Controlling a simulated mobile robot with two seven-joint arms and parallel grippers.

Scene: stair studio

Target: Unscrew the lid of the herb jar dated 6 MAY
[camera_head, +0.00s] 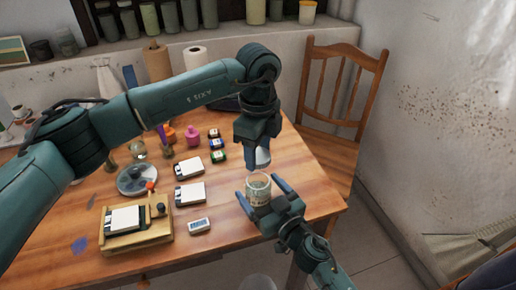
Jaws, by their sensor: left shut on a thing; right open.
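A clear glass jar (258,194) with a pale label stands near the table's right front edge. Its top looks open; any date on the label is too small to read. My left gripper (260,150), reaching down from above, is shut on a pale grey, lid-like piece (263,158). That piece is above the jar and slightly right, apart from its rim. My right gripper (259,188) comes from the lower right. Its fingers are spread, one on each side of the jar; I cannot tell whether either touches the glass.
The wooden table (240,240) holds white pads (190,193), a small display device (200,225), a wooden box (137,240), a grey round dish (130,184), small bottles (219,156) and a pink bottle (193,138). A wooden chair (373,62) stands behind right. Bare tabletop lies front centre.

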